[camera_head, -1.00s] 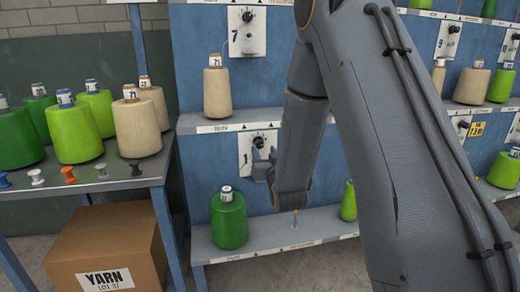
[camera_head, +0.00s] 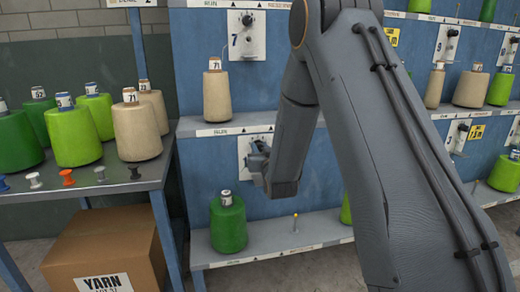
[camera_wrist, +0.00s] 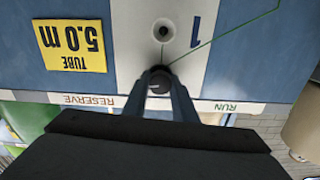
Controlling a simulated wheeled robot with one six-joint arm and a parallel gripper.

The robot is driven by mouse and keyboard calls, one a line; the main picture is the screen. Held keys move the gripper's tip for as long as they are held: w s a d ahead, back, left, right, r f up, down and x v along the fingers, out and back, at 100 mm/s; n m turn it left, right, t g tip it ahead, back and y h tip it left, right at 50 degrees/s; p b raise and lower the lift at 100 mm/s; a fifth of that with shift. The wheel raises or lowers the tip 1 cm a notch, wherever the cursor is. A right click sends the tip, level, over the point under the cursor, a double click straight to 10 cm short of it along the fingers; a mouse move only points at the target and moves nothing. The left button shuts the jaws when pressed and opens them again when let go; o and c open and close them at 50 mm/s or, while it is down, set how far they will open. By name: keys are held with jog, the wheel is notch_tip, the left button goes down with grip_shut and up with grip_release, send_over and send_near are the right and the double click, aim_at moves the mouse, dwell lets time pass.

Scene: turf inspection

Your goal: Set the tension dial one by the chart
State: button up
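The dial one panel is a white plate marked 1 (camera_wrist: 197,30), upside down in the wrist view, with a round eyelet and a thin green thread near the knob. The dark dial knob (camera_wrist: 160,82) sits between my fingertips. My gripper (camera_wrist: 161,78) has a finger on each side of the knob, with little or no gap; whether they press on it I cannot tell. In the head view my gripper (camera_head: 258,158) is at the lower white plate (camera_head: 243,149) and hides its knob. The knob's pointer is not readable. A yellow label reads TUBE 5.0 m (camera_wrist: 72,45).
A shelf edge (camera_wrist: 150,102) marked RESERVE and RUN runs close by my fingers. A green cone (camera_head: 228,222) stands on the shelf below, a beige cone (camera_head: 217,90) above. A table (camera_head: 120,180) of cones is at left, over a yarn box (camera_head: 105,250).

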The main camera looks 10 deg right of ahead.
jog(key=shift+c, duration=1)
jog(key=shift+n, duration=0.4)
jog(key=n, duration=0.3)
jog(key=shift+a, duration=0.1)
jog(key=shift+n+p, duration=0.3)
jog(key=shift+n, duration=1.7)
jog(key=o, duration=1.1)
jog(key=shift+a, duration=0.1)
jog(key=shift+c, duration=0.2)
